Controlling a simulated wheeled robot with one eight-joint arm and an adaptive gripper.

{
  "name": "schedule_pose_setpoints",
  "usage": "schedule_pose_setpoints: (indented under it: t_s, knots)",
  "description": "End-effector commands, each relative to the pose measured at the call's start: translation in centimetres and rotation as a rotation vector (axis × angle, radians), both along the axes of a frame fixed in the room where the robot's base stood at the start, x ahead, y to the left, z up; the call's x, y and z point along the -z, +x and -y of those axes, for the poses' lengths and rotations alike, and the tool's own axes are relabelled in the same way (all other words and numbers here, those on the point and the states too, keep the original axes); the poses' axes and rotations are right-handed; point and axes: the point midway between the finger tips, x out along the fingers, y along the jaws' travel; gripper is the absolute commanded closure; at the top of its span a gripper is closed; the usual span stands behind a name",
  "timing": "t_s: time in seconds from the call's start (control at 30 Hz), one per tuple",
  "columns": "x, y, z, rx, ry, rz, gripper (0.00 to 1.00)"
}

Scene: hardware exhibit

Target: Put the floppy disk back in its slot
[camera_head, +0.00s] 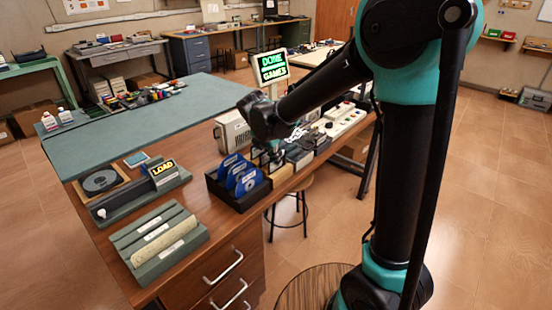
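Several blue disks (243,178) with pale round marks stand upright in a dark slotted box (237,203) on the wooden desk. A small flat blue square (136,159), maybe a floppy disk, lies near the green mat's front edge. Which of these is the task's disk I cannot tell. My gripper (274,155) is over the desk, just behind and right of the box, pointing down. Its fingertips are small and partly hidden among dark items, so I cannot see whether it is open or holds anything.
A dark unit with a yellow LOAD sign (162,170) and a tan panel with a black disc (101,183) are at left. A grooved green rack (159,242) is at the front. A beige box (231,132) stands behind the disks. The green mat (170,122) has bare room.

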Motion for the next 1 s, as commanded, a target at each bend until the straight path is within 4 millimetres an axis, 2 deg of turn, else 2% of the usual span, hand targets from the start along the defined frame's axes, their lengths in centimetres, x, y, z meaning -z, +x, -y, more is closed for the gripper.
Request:
schedule_pose_setpoints:
  t_s: [0.23, 0.47, 0.77, 1.0]
  knots:
    - [0.0, 0.0, 0.0, 0.0, 0.0, 0.0, 1.0]
    - [0.0, 0.0, 0.0, 0.0, 0.0, 0.0, 0.72]
    - [-0.1, 0.0, 0.0, 0.0, 0.0, 0.0, 0.71]
    - [-1.9, 0.0, 0.0, 0.0, 0.0, 0.0, 0.71]
